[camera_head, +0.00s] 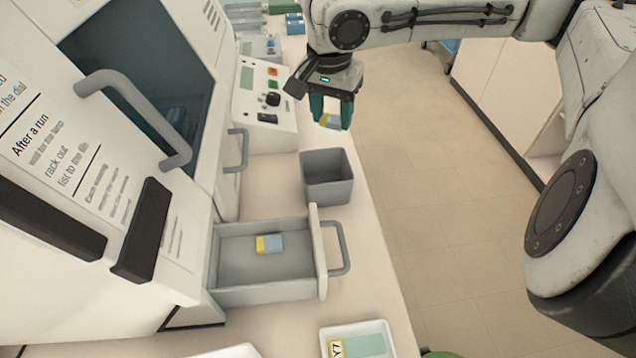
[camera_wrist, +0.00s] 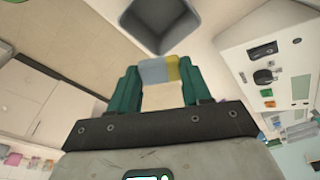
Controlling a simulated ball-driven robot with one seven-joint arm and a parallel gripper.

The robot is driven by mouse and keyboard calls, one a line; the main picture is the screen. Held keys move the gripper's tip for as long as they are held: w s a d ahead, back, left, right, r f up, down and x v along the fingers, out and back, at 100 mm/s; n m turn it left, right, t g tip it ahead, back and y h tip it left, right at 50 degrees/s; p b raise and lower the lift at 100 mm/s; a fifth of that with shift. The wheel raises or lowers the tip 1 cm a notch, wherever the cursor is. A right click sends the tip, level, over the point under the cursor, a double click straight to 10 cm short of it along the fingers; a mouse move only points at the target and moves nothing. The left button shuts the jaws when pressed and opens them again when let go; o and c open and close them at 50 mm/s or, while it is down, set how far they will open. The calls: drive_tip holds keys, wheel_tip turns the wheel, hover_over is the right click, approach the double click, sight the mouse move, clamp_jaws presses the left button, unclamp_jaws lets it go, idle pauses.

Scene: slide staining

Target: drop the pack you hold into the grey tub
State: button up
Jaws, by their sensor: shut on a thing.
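My gripper (camera_head: 331,112) is shut on a small pack (camera_head: 329,121) with a blue part, a yellow band and a pale part. In the wrist view the pack (camera_wrist: 158,72) sits between the two green fingers. The grey tub (camera_head: 327,180) stands open on the counter, below my gripper in the head view. It also shows at the top of the wrist view (camera_wrist: 160,45), beyond the pack and apart from it. The pack is in the air and does not touch the tub.
An open grey drawer (camera_head: 231,282) with a blue and yellow pack (camera_head: 269,244) in it juts from the white machine in front of the tub. A white tray (camera_head: 384,327) lies at the front. A control panel (camera_head: 265,95) stands behind the tub. The floor on the right is clear.

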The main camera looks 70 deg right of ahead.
drive_tip(key=shift+f+b, duration=1.65)
drive_tip(key=shift+f, duration=0.5)
drive_tip(key=o, duration=1.1)
drive_tip(key=r, duration=0.3)
drive_tip(key=a+r, duration=0.1)
drive_tip(key=r, duration=0.6)
drive_tip(key=shift+a+r, duration=0.25)
drive_tip(key=shift+r, duration=0.1)
